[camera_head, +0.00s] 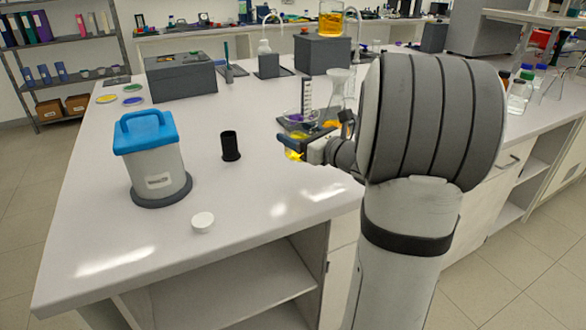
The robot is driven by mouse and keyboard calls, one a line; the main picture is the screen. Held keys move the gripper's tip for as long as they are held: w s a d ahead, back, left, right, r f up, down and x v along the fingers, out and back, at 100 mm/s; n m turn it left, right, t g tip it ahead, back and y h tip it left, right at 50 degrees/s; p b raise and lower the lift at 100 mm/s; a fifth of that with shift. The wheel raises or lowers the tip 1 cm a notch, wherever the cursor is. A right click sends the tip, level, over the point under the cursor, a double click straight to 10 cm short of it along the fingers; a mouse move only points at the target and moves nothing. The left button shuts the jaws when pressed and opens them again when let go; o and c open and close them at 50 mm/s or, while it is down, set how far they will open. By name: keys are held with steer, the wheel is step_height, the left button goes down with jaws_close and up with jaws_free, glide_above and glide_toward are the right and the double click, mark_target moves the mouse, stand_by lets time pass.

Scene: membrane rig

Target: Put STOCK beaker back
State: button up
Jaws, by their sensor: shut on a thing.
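My gripper (291,144) is over the bench, right of the black cup, with its blue-tipped fingers shut on a mostly hidden vessel. A bit of yellow liquid in this vessel (294,156) shows just below the fingers. No label is readable on it, so I cannot tell whether it is the STOCK beaker or whether its base touches the bench. Another beaker with amber liquid (331,19) stands on a dark grey block (322,54) at the back.
A blue-lidded white container (153,165), a black cup (230,146) and a white cap (203,221) stand at left. A clear flask (337,88) and a small rack (307,95) are behind my gripper. A grey box (181,77) is farther back.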

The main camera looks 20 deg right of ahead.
step_height(320, 180, down, 8)
steer(key=shift+b, duration=0.55)
steer(key=shift+r, duration=0.1)
steer(key=o, duration=0.7)
steer(key=shift+f, duration=0.25)
steer(key=o, duration=0.5)
steer(key=shift+r, duration=0.1)
steer(key=shift+r, duration=0.2)
steer(key=v, duration=1.2)
